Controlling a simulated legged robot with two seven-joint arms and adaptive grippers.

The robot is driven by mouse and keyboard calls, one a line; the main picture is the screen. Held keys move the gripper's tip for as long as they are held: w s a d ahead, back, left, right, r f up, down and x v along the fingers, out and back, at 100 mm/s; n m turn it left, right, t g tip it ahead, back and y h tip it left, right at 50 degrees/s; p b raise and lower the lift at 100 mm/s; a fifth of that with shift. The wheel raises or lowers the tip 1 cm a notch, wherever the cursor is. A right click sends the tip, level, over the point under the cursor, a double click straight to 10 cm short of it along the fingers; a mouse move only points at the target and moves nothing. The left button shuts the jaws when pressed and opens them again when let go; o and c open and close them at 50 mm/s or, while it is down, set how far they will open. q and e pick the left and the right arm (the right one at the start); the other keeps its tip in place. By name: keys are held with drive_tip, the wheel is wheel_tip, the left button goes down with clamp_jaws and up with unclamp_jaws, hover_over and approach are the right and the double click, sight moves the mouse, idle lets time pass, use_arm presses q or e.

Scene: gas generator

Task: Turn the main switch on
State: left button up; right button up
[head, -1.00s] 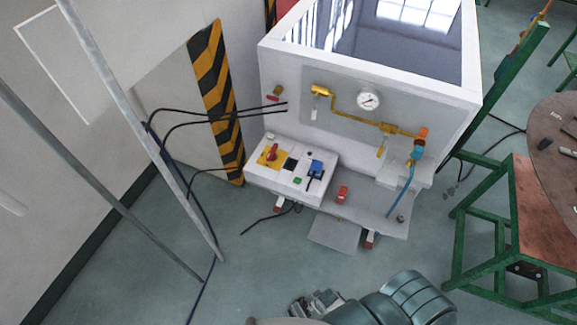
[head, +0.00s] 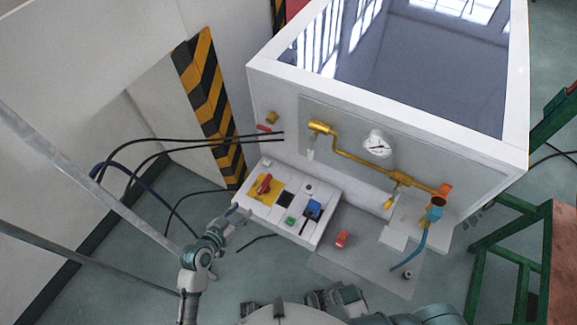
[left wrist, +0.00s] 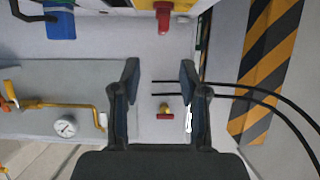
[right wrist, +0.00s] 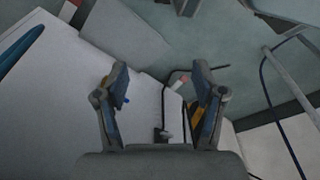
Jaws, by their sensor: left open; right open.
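The red rotary switch (head: 265,184) sits on a yellow plate (head: 262,192) at the left end of the white control box (head: 313,235). Its red handle also shows at the top of the left wrist view (left wrist: 163,16), beyond my fingertips. My left gripper (head: 236,216) is open and empty, just in front of the box's left end, apart from the switch. The left wrist view shows its two spread fingers (left wrist: 160,75) with nothing between them. My right gripper (right wrist: 160,76) is open and empty; the surfaces beyond it are hard to make out.
The box stands before the white generator cabinet (head: 490,160) with yellow pipe (head: 360,163) and gauge (head: 377,144). Black cables (head: 200,141) run into its left side. A striped pillar (head: 212,95) stands left; a green frame (head: 495,240) stands right.

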sight(266, 183)
use_arm(q)
drive_tip(key=b+x, duration=0.1)
drive_tip(key=x, duration=0.9)
drive_tip(key=d+r+b+x, duration=0.1)
drive_tip(key=x, duration=0.4)
drive_tip(key=shift+b, duration=0.35)
drive_tip(key=shift+w+a+f, duration=0.35)
drive_tip(key=shift+w+a, duration=0.3)
drive_tip(key=shift+w, duration=0.2)
drive_tip(key=shift+a, duration=0.2)
drive_tip(key=shift+d, duration=1.2)
clamp_jaws()
drive_tip(key=shift+w+a+f, duration=0.1)
drive_tip(key=shift+a+f, duration=0.05)
drive_tip(key=shift+a, duration=0.4)
drive_tip(key=m+g+h+b, duration=0.2)
drive_tip(key=b, duration=0.1)
drive_tip(key=shift+d+f+m+h, duration=0.15)
drive_tip(key=shift+m+h, duration=0.15)
drive_tip(key=shift+m, duration=0.1)
drive_tip(key=shift+g, duration=0.3)
use_arm(e)
wheel_tip(266, 183, up, 16)
drive_tip(key=w+a+t, duration=0.1)
drive_tip(key=w, duration=0.1)
drive_tip(key=shift+w+t, duration=0.25)
drive_tip(key=shift+t, duration=0.15)
